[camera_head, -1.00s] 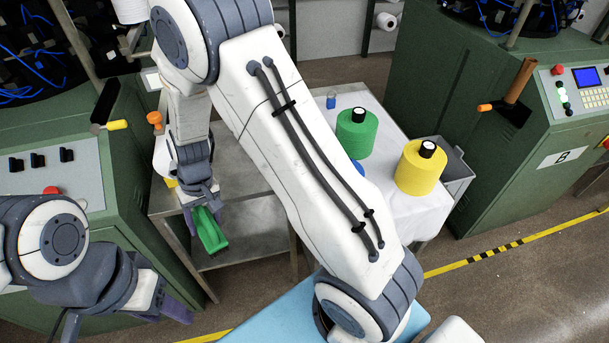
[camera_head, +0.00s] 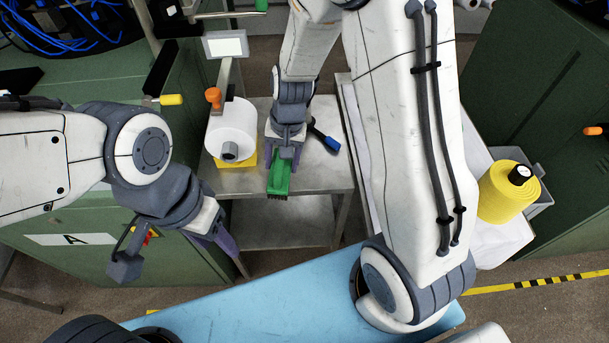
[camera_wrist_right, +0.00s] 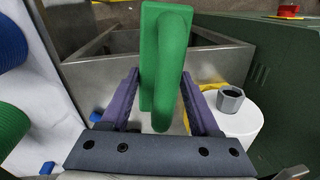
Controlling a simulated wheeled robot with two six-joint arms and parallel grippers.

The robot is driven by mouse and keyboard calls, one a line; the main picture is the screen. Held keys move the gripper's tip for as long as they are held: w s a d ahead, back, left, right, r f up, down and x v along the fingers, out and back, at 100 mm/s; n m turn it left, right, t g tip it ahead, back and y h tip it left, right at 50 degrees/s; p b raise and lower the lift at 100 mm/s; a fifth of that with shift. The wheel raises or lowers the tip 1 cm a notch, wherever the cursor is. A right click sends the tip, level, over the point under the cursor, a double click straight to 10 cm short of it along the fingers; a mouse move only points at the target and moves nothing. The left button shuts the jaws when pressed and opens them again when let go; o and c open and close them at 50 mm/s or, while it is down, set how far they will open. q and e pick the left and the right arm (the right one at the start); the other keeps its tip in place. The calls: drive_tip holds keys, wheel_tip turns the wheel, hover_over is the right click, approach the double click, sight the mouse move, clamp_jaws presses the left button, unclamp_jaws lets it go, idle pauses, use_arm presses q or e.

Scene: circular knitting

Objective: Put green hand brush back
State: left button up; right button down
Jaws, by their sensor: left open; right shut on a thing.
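The green hand brush (camera_head: 279,178) is held by my right gripper (camera_head: 283,155) above the front part of the steel table (camera_head: 326,176). In the right wrist view the green brush (camera_wrist_right: 168,60) stands between the two purple fingers (camera_wrist_right: 157,105) of that gripper, its looped handle toward the camera. Whether the brush touches the table cannot be told. My left gripper (camera_head: 222,240) is open and empty, low in front of the green machine at left, apart from the brush.
A yellow yarn cone (camera_head: 508,192) stands farther right. My right arm hides much of the white-topped table.

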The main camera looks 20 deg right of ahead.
drive_tip(key=s+d+m+t+h+b, duration=0.15)
drive_tip(key=s+d+m+b, duration=0.35)
drive_tip(key=s+d+m, duration=0.75)
drive_tip(key=w+a+f+m, duration=0.1)
drive_tip(key=w+f, duration=0.1)
drive_tip(key=w, duration=0.3)
drive_tip(key=w+a+f+m+p, duration=0.1)
drive_tip(key=w+f, duration=0.1)
drive_tip(key=w, duration=0.3)
drive_tip(key=w+a+f+m, duration=0.1)
drive_tip(key=w+f+m, duration=0.1)
drive_tip(key=w, duration=0.2)
drive_tip(key=shift+w+g, duration=0.25)
drive_tip(key=shift+w, duration=0.15)
wheel_tip(320, 180, down, 3)
drive_tip(key=shift+f+p, duration=0.1)
drive_tip(key=shift+p, duration=0.35)
drive_tip(key=shift+f, duration=0.5)
drive_tip(key=shift+c, duration=0.6)
unclamp_jaws()
